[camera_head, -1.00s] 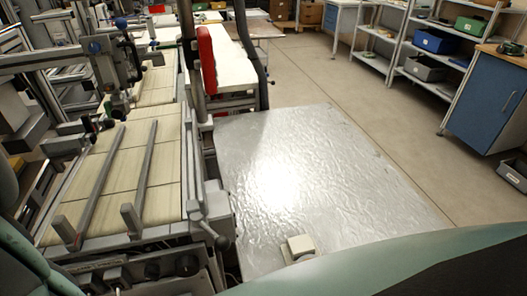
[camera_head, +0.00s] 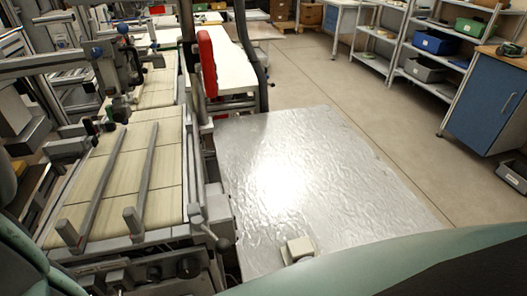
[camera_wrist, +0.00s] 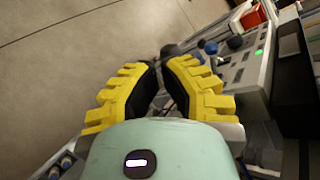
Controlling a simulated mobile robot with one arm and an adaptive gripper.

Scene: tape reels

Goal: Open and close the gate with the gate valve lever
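In the wrist view my gripper (camera_wrist: 159,66) has two curved yellow fingers with black inner pads. Their tips are close together, with a narrow dark gap between them; I cannot tell whether anything is held there. A dark rounded knob (camera_wrist: 171,50) lies just beyond the tips; contact is unclear. My gripper does not show in the head view. A grey metal lever with a ball end (camera_head: 223,241) stands at the conveyor's near right corner. I cannot tell whether it is the gate valve lever. No gate can be made out for certain.
In the wrist view a blue knob (camera_wrist: 210,47), a grey panel with a green light (camera_wrist: 259,52) and a red box (camera_wrist: 252,18) lie right of the fingers. In the head view a conveyor (camera_head: 100,200) with metal bars stands left of a shiny metal surface (camera_head: 310,165).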

